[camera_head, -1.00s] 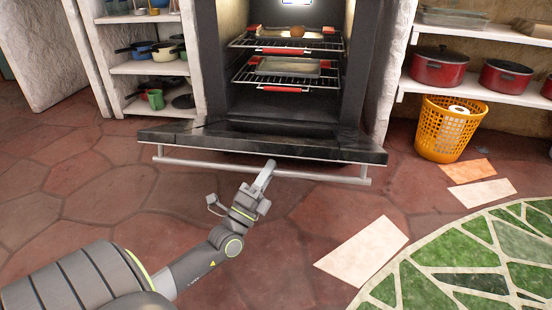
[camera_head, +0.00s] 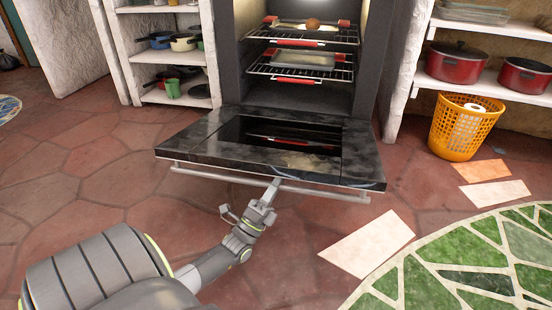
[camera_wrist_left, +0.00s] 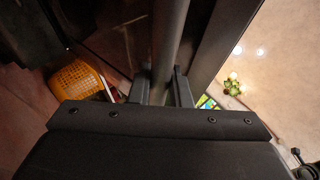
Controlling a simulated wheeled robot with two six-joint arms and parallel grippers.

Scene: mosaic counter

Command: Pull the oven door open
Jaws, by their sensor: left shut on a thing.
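The oven door (camera_head: 195,150) is hinged down at its lower edge and lies nearly flat, its dark inner glass facing up. The oven handle (camera_head: 325,192) is a grey bar along the door's outer front edge. My left gripper (camera_head: 273,187) is shut on the handle near its middle. In the left wrist view the handle (camera_wrist_left: 168,45) runs between the two fingers of the gripper (camera_wrist_left: 162,88). The oven cavity (camera_head: 300,90) is open to view, with racks inside. My right gripper is not in view.
Two wire racks (camera_head: 262,69) with red-edged fronts hold trays and a round brown item. Shelves with pots stand on both sides. An orange basket (camera_head: 460,130) stands on the floor at the right. The tiled floor before the door is clear.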

